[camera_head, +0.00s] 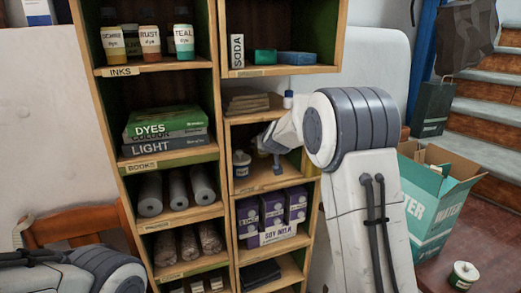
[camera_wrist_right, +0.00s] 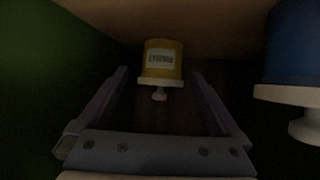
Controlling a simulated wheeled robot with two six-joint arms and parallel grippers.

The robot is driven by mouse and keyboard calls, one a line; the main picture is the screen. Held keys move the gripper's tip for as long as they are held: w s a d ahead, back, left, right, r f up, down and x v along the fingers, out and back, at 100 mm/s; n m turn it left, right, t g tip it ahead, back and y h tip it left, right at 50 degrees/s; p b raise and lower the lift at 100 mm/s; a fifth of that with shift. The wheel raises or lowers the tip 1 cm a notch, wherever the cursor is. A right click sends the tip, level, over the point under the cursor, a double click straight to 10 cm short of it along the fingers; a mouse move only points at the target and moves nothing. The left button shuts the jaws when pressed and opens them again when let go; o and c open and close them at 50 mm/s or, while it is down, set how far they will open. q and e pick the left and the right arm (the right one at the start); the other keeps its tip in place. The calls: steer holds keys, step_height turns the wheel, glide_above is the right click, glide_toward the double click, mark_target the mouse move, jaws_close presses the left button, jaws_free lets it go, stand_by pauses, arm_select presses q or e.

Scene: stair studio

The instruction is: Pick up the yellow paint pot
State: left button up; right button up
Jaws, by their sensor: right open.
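The yellow paint pot (camera_wrist_right: 162,62) shows in the right wrist view, which looks upside down, with its pale lid and knob pointing to the picture's bottom. My right gripper (camera_wrist_right: 160,85) is open, with one finger on each side of the pot's line and the pot near the fingertips. I see no contact. In the head view my right gripper (camera_head: 275,157) reaches into a shelf compartment, where my arm hides much of it. I cannot make out the yellow pot there. My left arm shows at the lower left, but its gripper is out of view.
A blue pot (camera_wrist_right: 293,50) stands beside the yellow one in the wrist view. A small white-lidded pot (camera_head: 241,163) stands at the compartment's left. Purple boxes (camera_head: 272,210) fill the shelf below. A WATER box (camera_head: 432,205) stands right of my arm.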

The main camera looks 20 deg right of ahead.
steer(key=x, duration=0.5)
steer(key=shift+w+a+p, duration=0.1)
steer(key=shift+a+p, duration=0.1)
steer(key=shift+p, duration=0.15)
steer(key=c, duration=1.5)
jaws_close()
steer(key=shift+r, duration=0.15)
